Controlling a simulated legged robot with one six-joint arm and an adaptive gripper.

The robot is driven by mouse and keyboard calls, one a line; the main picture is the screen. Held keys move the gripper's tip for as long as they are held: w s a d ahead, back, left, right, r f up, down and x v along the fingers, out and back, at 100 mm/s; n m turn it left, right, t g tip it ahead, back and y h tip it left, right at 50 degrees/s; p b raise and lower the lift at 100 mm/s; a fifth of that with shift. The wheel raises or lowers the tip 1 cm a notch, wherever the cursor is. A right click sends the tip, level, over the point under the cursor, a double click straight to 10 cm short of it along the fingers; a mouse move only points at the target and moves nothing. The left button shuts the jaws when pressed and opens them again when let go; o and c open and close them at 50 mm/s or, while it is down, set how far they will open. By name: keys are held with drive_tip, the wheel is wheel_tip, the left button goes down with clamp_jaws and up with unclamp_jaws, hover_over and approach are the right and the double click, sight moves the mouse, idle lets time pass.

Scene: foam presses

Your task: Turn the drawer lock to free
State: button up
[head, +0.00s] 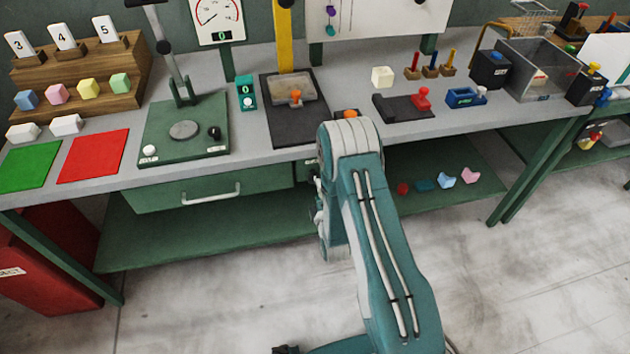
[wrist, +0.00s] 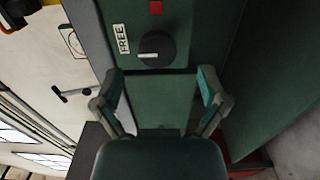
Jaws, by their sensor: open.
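The drawer lock is a round black knob (wrist: 157,49) on a green panel in the wrist view. A pale pointer mark shows on its lower left part. A white FREE label (wrist: 122,39) is left of the knob, and a red mark (wrist: 155,7) is above it. My gripper (wrist: 160,86) is open and empty, its two fingers spread below the knob and apart from it in the picture. In the head view the green drawer (head: 150,198) with its pale handle (head: 211,195) appears shut under the bench. My arm hides the lock and most of my gripper there.
The grey bench top (head: 240,140) lies above the drawer, with a green press (head: 183,130) and a dark-based press (head: 290,120) on it. A green lower shelf (head: 200,235) runs underneath. The floor in front is clear.

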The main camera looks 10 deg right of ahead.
drive_tip(key=s, duration=0.7)
drive_tip(key=shift+a, duration=0.1)
drive_tip(key=w+r+m+g, duration=0.2)
drive_tip(key=w+r+m, duration=0.1)
drive_tip(key=r, duration=0.5)
drive_tip(key=w+r+m+g, duration=0.2)
drive_tip(key=r+m, duration=0.1)
drive_tip(key=r, duration=0.5)
drive_tip(key=s+r+m+g, duration=0.45)
drive_tip(key=s+r, duration=0.35)
drive_tip(key=r, duration=0.3)
drive_tip(key=s+r+m+g, duration=0.2)
drive_tip(key=s+r+m, duration=0.1)
drive_tip(key=s, duration=0.8)
drive_tip(key=s+r+m+g, duration=0.2)
drive_tip(key=s+r+m, duration=0.2)
drive_tip(key=s, duration=0.7)
drive_tip(key=shift+r+m, duration=0.3)
drive_tip(key=shift+m, duration=0.05)
